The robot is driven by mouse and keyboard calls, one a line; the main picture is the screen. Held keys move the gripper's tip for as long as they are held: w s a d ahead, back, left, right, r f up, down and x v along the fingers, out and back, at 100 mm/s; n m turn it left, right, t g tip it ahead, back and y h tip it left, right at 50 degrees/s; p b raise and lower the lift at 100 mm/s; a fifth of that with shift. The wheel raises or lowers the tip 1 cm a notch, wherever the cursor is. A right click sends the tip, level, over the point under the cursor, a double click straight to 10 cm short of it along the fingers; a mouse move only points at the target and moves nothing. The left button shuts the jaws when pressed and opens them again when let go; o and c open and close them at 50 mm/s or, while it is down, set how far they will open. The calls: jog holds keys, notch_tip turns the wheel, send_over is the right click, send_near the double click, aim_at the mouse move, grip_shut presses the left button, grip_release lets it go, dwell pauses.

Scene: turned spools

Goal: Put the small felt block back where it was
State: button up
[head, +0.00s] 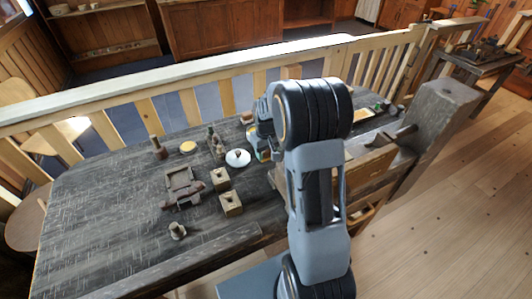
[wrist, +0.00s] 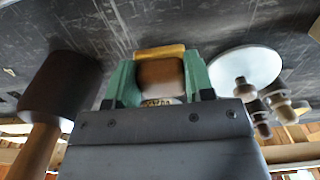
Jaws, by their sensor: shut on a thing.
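I take this to be the felt block. In the head view my gripper (head: 263,153) is over the far part of the dark table, just right of a white disc (head: 238,158). My arm hides much of it, and the held block is not clear there. I cannot tell from these views whether the block touches the table.
In the wrist view a dark mallet-like head (wrist: 62,84) is close on the left. Turned wooden pieces (wrist: 280,105) stand near the white disc on the right. On the table (head: 90,220) are a square frame (head: 180,180), two holed blocks (head: 220,179) and a yellow disc (head: 188,147).

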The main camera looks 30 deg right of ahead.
jog(key=shift+f, duration=0.25)
jog(key=shift+f, duration=0.15)
jog(key=o, duration=0.9)
jog(key=shift+c, duration=0.2)
notch_tip(320, 180, up, 12)
jog(key=shift+r, duration=0.25)
jog(key=s+a+r+t+p, duration=0.1)
jog(key=s+a, duration=0.4)
jog(key=s, duration=0.4)
jog(key=s+a+r+t+p, duration=0.1)
jog(key=s+a+r+t, duration=0.1)
jog(key=s+a, duration=0.3)
jog(key=s, duration=0.4)
jog(key=shift+a+r+t, duration=0.2)
jog(key=shift+a+t, duration=0.05)
jog(key=shift+t, duration=0.05)
